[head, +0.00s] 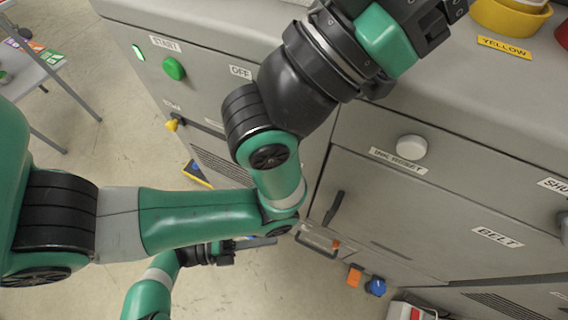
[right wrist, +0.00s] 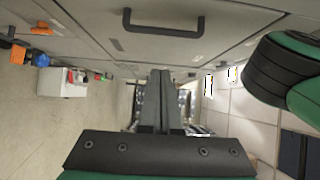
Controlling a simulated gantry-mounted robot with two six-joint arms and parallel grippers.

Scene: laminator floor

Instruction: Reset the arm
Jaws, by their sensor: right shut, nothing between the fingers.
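My right gripper (head: 268,242) shows low in the head view, partly hidden behind my left arm. It points right along the front of the grey machine. In the right wrist view its two dark fingers (right wrist: 161,75) are pressed together, with nothing between them. My left arm crosses the head view from the left and bends up over the machine top. Its dark wrist end (head: 428,25) is cut by the upper edge, so I cannot make out its fingers.
The grey machine (head: 470,190) fills the right side, with a dark handle (head: 333,207) on its front. An orange block (head: 355,275) and a blue one (head: 376,287) are low at its front. A table (head: 30,75) stands far left. Open floor (head: 90,115) lies between.

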